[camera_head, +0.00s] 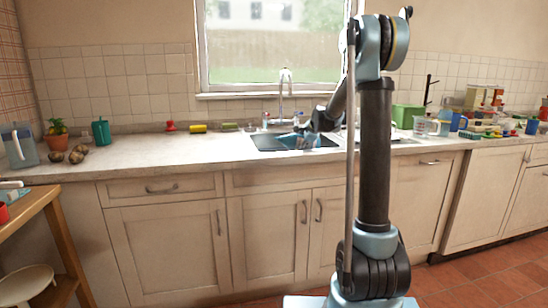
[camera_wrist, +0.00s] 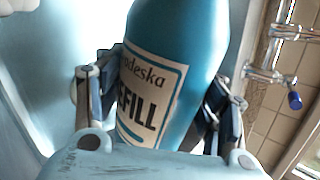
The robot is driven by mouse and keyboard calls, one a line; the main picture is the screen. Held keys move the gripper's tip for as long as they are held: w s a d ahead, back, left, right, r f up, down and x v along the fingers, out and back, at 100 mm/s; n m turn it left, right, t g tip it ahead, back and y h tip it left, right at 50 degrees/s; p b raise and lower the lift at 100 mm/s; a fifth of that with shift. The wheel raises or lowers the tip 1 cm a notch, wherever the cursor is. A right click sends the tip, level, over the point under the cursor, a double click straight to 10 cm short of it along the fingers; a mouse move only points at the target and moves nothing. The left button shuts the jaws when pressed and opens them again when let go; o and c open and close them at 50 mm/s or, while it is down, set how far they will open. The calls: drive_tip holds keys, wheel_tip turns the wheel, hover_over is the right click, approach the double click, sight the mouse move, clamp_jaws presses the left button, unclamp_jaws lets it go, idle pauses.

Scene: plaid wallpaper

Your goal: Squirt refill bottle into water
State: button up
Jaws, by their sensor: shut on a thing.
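My gripper (camera_wrist: 155,98) is shut on a teal refill bottle (camera_wrist: 186,40), one finger on each side of it. The bottle's pale label reads "REFILL" in the wrist view. The bottle's upper end runs out of the top of the wrist view, so its nozzle is hidden. In the head view my arm reaches over the sink (camera_head: 262,148), with the gripper (camera_head: 303,131) low over the basin. A smooth pale-blue surface (camera_wrist: 30,60) fills the left of the wrist view; I cannot tell whether it is water or basin.
A tap (camera_head: 287,90) stands behind the sink, and its metal fittings (camera_wrist: 262,74) show right of the bottle in the wrist view. A measuring jug (camera_head: 426,126) and several boxes and cups crowd the right counter. The counter (camera_head: 190,147) left of the sink is mostly clear.

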sight(292, 137)
drive_tip(key=shift+a+f+m+y, duration=0.1)
drive_tip(key=shift+f+m+y, duration=0.2)
drive_tip(key=shift+f+y, duration=0.3)
drive_tip(key=shift+a+f+y+b, duration=0.25)
drive_tip(key=shift+y+b, duration=0.05)
drive_tip(key=shift+b, duration=0.15)
drive_tip(key=a+r+m+y, duration=0.1)
drive_tip(key=a+r+m+y+b, duration=0.1)
drive_tip(key=y, duration=0.1)
drive_tip(key=shift+s+a+r, duration=0.25)
drive_tip(key=shift+a+f+m+y+b, duration=0.1)
drive_tip(key=shift+a+m+y+b, duration=0.3)
drive_tip(key=shift+y+b, duration=0.1)
drive_tip(key=shift+s+a+r+m+y+b, duration=0.15)
drive_tip(key=shift+r+m+y+b, duration=0.3)
drive_tip(key=shift+r+y, duration=0.45)
drive_tip(key=shift+a+r+m+t+y+b, duration=0.25)
drive_tip(key=shift+a+r+m+t+y, duration=0.1)
drive_tip(key=shift+m+y, duration=0.25)
drive_tip(key=shift+a+r+m+t+y+b, duration=0.2)
drive_tip(key=shift+r+m+t+y+b, duration=0.1)
drive_tip(key=shift+m+y, duration=0.25)
drive_tip(key=shift+a+r+m+y+b, duration=0.25)
drive_tip(key=shift+r+m+y, duration=0.1)
drive_tip(key=shift+r, duration=0.3)
drive_tip(key=shift+a+r+m+y+b, duration=0.2)
drive_tip(key=shift+r+m+y, duration=0.1)
drive_tip(key=shift+r, duration=0.35)
